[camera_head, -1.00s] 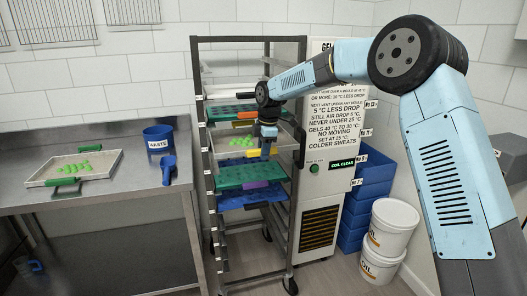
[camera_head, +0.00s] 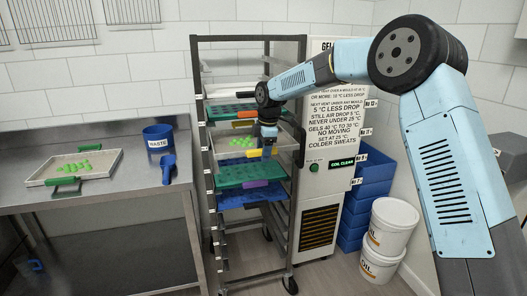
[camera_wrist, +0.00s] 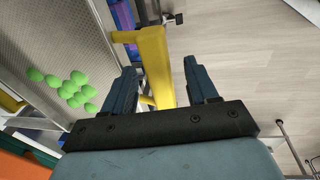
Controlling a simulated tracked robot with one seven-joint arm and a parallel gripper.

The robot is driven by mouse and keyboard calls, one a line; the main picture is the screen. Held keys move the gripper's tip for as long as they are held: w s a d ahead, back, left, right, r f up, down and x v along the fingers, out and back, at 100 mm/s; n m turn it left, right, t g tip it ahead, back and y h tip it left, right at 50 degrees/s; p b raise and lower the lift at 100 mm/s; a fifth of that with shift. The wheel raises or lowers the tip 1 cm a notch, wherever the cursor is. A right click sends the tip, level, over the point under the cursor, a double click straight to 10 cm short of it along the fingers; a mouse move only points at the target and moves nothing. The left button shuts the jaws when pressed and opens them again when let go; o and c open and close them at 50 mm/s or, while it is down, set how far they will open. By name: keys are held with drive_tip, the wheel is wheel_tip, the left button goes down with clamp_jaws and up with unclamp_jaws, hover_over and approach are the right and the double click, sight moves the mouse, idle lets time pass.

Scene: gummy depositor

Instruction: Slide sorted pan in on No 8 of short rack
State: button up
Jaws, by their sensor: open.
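A perforated metal pan (camera_head: 224,152) with green gummies (camera_head: 242,142) and a yellow handle (camera_head: 256,153) is in the short rack (camera_head: 203,122), between green and blue trays. My gripper (camera_head: 265,152) is at the front of this pan. In the wrist view, my open gripper (camera_wrist: 162,85) has a finger on each side of the yellow handle (camera_wrist: 155,62), with a gap visible beside it. The pan (camera_wrist: 60,35) and its gummies (camera_wrist: 74,90) also show there. A second pan (camera_head: 44,178) with green gummies and a green handle lies on the left bench.
A teal tray (camera_head: 232,110) sits above the pan; a green tray (camera_head: 238,175) and blue tray (camera_head: 250,196) sit below. The steel bench (camera_head: 110,198) holds a blue waste tub (camera_head: 158,138) and scoop (camera_head: 168,168). White buckets (camera_head: 392,228) and blue bins (camera_head: 370,180) stand right.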

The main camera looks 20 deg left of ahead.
wheel_tip(320, 180, up, 14)
drive_tip(key=d, duration=0.2)
drive_tip(key=shift+s+f, duration=0.25)
drive_tip(key=shift+s, duration=0.2)
